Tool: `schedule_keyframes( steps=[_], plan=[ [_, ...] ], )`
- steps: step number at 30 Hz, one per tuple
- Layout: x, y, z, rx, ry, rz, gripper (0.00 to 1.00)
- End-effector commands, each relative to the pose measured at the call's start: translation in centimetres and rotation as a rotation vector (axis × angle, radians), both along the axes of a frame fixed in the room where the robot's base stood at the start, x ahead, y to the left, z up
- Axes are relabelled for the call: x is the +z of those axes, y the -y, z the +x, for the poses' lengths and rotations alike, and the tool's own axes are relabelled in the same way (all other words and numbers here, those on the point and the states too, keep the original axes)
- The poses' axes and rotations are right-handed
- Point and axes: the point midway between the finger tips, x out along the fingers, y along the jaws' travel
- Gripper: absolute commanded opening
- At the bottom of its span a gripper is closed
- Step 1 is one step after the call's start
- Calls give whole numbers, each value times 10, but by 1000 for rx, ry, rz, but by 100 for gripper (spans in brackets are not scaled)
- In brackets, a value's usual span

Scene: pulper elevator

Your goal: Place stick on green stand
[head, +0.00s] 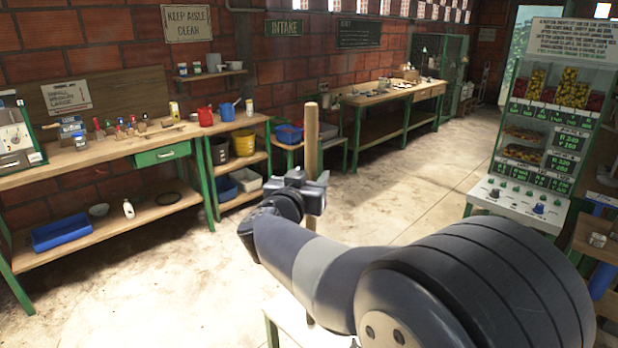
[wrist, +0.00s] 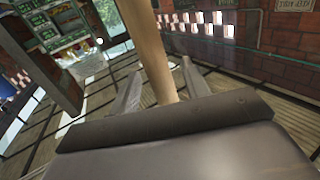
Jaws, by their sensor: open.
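The stick (head: 312,140) is a long pale wooden rod standing about upright in the head view. In the wrist view the stick (wrist: 148,45) passes between the two fingers of my gripper (wrist: 160,82). The fingers are apart, with a visible gap on each side of the stick. In the head view my gripper (head: 316,192) is around the stick's middle. The stick's lower part is largely hidden behind my arm. A stand with a green leg (head: 270,332) and a pale top shows partly below my arm; I cannot tell whether the stick touches it.
A green-framed workbench (head: 100,160) with bottles and tools stands at left. A second bench (head: 380,98) runs along the brick wall. A control panel (head: 520,205) and a display cabinet are at right. The concrete floor (head: 400,170) between is clear.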

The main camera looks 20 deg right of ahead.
Motion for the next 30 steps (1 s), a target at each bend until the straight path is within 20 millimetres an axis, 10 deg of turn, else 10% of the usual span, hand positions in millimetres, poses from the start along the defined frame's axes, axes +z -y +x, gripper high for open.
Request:
schedule_keyframes(
  steps=[30],
  plan=[
    [4, -77, -89, 2, 0, 0, 45]
  ],
)
